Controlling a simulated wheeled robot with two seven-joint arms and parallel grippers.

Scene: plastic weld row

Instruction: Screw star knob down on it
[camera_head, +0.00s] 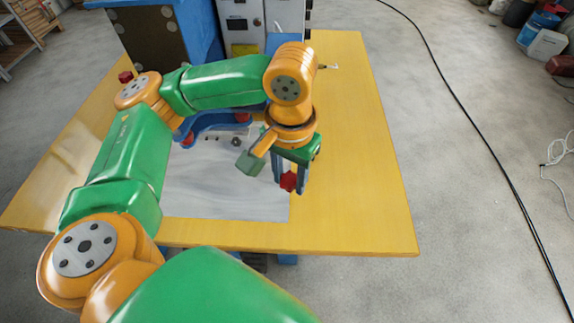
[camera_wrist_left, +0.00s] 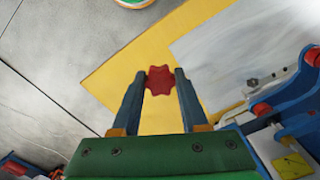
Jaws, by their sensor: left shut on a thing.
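A red star knob (camera_head: 288,181) is held between the fingertips of my left gripper (camera_head: 289,179), over the right edge of the grey-white sheet on the yellow table. In the left wrist view the red star knob (camera_wrist_left: 160,80) sits between the two blue fingers of the left gripper (camera_wrist_left: 160,82), which are shut on it. In the head view my left arm hides part of a blue fixture (camera_head: 215,123) with red knobs behind it. The fixture also shows at the right of the left wrist view (camera_wrist_left: 300,122). My right gripper is not in view.
The yellow table (camera_head: 355,150) is bare to the right of the grey-white sheet (camera_head: 225,190). Small dark parts (camera_head: 236,141) lie on the sheet near the fixture. A grey and blue machine (camera_head: 262,22) stands at the back. A black cable (camera_head: 470,125) runs over the floor.

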